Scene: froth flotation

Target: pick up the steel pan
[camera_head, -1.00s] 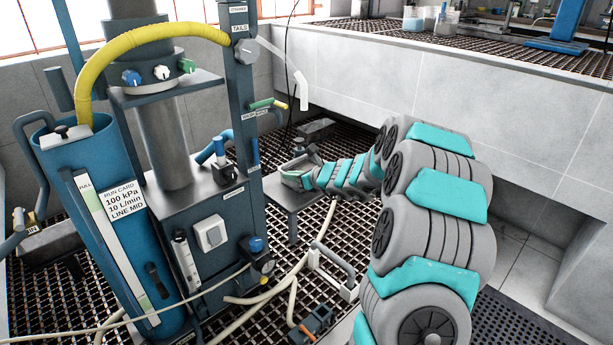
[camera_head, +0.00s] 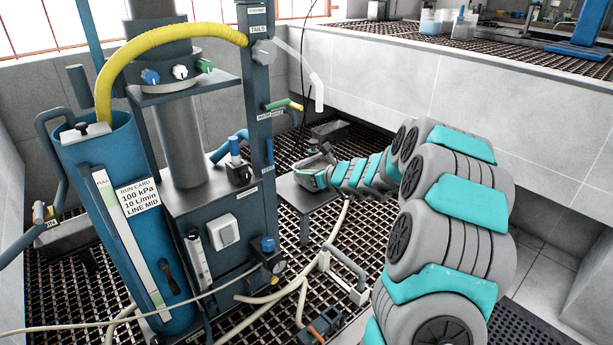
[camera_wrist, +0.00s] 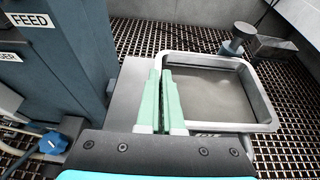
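The steel pan (camera_wrist: 212,95) is a shallow, open rectangular tray with a raised rim. In the wrist view it lies right of centre, and its inside looks empty. My gripper (camera_wrist: 165,75) has its two green fingers close together at the pan's left wall, which appears to run between them. The near left corner of the pan is partly hidden by the fingers and the gripper body. In the head view my gripper (camera_head: 320,179) is low over a small grey stand (camera_head: 303,196) beside the column machine, and the pan is hard to make out there.
The grey column machine (camera_head: 225,215) with its blue tank (camera_head: 105,210) stands close left of the stand. A blue knob (camera_wrist: 53,144) sticks out left of my gripper. A grey post (camera_wrist: 238,38) rises behind the pan. Pale hoses (camera_head: 290,285) lie on the floor grating.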

